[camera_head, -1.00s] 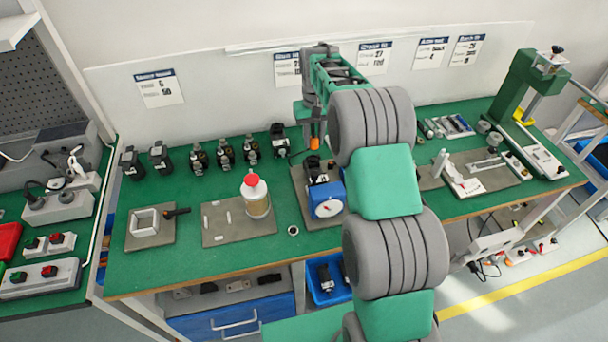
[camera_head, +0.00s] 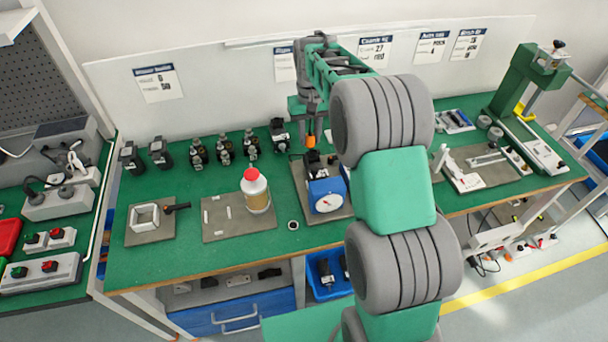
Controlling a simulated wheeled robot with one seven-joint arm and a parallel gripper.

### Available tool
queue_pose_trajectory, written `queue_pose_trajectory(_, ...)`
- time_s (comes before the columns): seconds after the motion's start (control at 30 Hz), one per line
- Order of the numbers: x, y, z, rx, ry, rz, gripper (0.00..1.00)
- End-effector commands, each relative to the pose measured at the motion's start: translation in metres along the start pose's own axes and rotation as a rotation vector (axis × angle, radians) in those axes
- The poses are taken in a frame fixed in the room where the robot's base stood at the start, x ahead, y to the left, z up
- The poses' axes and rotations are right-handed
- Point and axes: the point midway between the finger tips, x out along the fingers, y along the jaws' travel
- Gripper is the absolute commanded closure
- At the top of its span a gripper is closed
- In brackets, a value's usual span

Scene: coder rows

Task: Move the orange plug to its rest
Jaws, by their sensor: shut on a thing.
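The orange plug (camera_head: 310,141) is small and sits between the fingertips of my gripper (camera_head: 310,132), just above the black device on the blue gauge block. My gripper points down and is shut on the plug. The blue block (camera_head: 326,198) with a round white dial stands on a grey plate (camera_head: 300,181). I cannot tell whether the plug touches the black device (camera_head: 315,163) behind the dial. The plug's rest cannot be made out for certain; my arm hides part of the bench to the right.
A white bottle with a red cap (camera_head: 256,192) stands on a grey plate to the left. Several black-and-metal units (camera_head: 223,149) line the back of the bench. A white square frame (camera_head: 145,218) is at far left. The green bench front left is clear.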

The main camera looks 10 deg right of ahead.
Motion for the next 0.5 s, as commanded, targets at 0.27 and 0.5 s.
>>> queue_pose_trajectory(0.27,0.001,-0.017,0.028,-0.001,0.001,0.000,1.00)
queue_pose_trajectory(0.5,0.002,-0.031,0.053,-0.001,0.000,0.000,1.00)
